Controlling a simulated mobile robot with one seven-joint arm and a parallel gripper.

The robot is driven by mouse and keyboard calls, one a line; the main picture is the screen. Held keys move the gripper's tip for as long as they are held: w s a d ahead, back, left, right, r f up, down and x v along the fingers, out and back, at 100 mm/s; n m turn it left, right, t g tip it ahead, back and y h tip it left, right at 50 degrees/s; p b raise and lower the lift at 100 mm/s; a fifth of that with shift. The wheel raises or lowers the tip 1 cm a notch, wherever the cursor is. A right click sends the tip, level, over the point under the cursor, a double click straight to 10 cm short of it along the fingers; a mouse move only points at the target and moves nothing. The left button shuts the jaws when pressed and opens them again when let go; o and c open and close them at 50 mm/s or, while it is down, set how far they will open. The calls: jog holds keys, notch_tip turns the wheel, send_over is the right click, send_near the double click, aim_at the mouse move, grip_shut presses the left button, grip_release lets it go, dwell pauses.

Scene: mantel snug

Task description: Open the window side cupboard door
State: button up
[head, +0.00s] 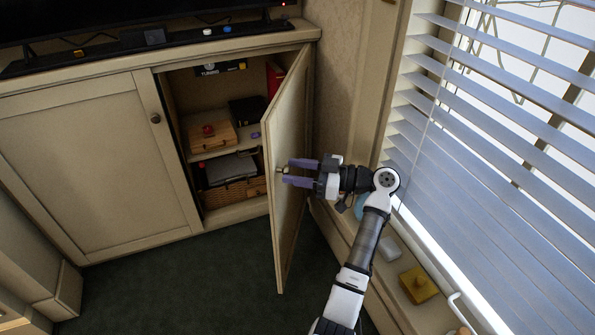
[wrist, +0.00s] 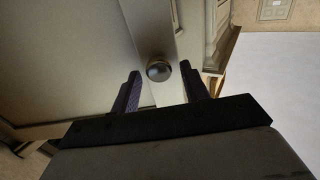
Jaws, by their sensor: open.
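The window side cupboard door (head: 290,210) stands wide open, swung out from the cabinet on the right, with the cupboard's inside showing. Its round metal knob (wrist: 159,70) sits between and beyond my fingertips in the wrist view. In the head view the knob (head: 281,170) shows near the door's free edge. My gripper (head: 299,172) is open, its two purple fingers pointing at the door by the knob. In the wrist view my gripper (wrist: 160,88) has a finger on either side of the knob, with gaps visible.
The left door (head: 95,165) is shut. Dark carpet (head: 190,285) is clear.

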jog(key=shift+o, duration=0.2)
jog(key=shift+r, duration=0.1)
notch_tip(320, 180, up, 20)
dwell(0.4)
